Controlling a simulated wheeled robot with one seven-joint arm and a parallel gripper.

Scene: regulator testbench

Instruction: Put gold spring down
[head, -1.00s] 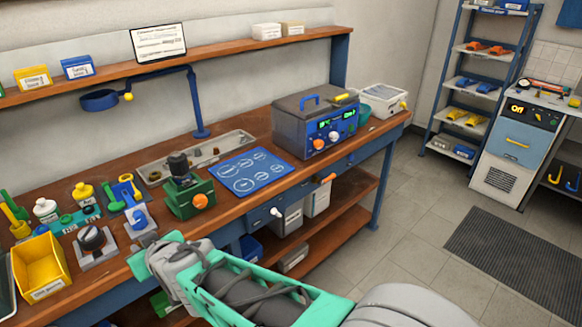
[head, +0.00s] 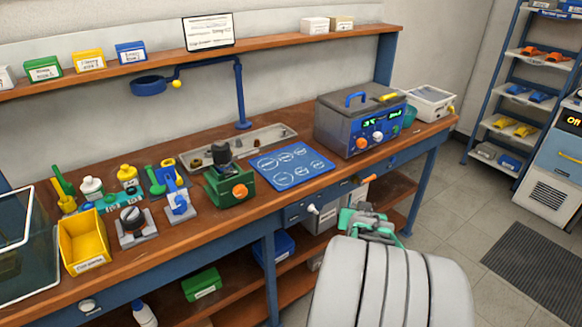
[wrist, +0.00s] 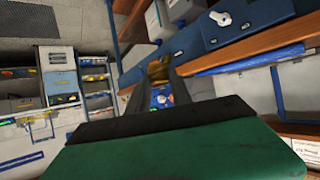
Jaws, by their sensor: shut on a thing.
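My gripper (wrist: 150,92) is shut on the gold spring (wrist: 158,70), a small brownish-gold piece between the fingertips in the wrist view. In the head view my gripper (head: 366,222) is in front of the bench, near the drawer with a white knob (head: 312,209). The spring cannot be made out there. The blue mat (head: 290,165) with white circle outlines lies on the wooden bench top (head: 150,255), up and left of my gripper. A long grey tray (head: 270,137) with small parts lies behind the mat.
A green fixture (head: 228,187) stands left of the mat. A grey test box (head: 360,125) and a white bin (head: 430,102) stand to the right. A yellow bin (head: 84,240) and several small tools crowd the left end. Open floor (head: 440,205) lies at right.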

